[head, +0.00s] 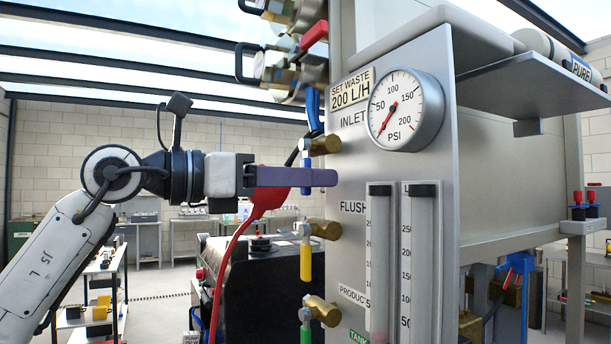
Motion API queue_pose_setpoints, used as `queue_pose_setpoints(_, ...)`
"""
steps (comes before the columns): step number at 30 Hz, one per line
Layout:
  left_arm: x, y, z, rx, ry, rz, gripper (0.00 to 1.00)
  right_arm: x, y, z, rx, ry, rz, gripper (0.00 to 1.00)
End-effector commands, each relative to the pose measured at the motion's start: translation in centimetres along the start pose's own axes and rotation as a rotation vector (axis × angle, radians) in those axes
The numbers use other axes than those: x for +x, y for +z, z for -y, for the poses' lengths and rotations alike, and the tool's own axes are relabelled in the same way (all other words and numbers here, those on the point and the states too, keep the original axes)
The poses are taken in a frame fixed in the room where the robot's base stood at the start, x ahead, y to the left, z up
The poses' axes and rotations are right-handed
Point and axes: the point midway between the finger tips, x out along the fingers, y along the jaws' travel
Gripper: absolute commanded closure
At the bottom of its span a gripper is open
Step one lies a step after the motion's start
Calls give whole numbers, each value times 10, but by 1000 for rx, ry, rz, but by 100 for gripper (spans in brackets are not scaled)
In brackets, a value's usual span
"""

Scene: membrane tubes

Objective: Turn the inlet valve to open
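The inlet valve has a brass body (325,145) on the grey panel under the INLET label. My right gripper is out of view.
Below are the flush valve with a yellow handle (305,262) and the product valve with a green handle (306,334). A pressure gauge (405,108) reads near zero. Flow tubes (419,260) stand on the panel. A red hose (228,262) hangs behind my gripper.

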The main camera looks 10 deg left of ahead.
Motion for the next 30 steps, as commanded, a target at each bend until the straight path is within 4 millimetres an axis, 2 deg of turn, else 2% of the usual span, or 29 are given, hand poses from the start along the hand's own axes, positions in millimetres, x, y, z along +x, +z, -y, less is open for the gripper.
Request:
queue_pose_setpoints(3,0,0,0,0,0,0,69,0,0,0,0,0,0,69)
queue_pose_setpoints(9,0,0,0,0,0,0,100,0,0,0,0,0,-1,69)
queue_pose_setpoints(20,0,0,1,-18,0,0,100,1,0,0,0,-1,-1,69)
queue_pose_setpoints(30,0,0,10,-196,0,0,100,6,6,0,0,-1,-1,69)
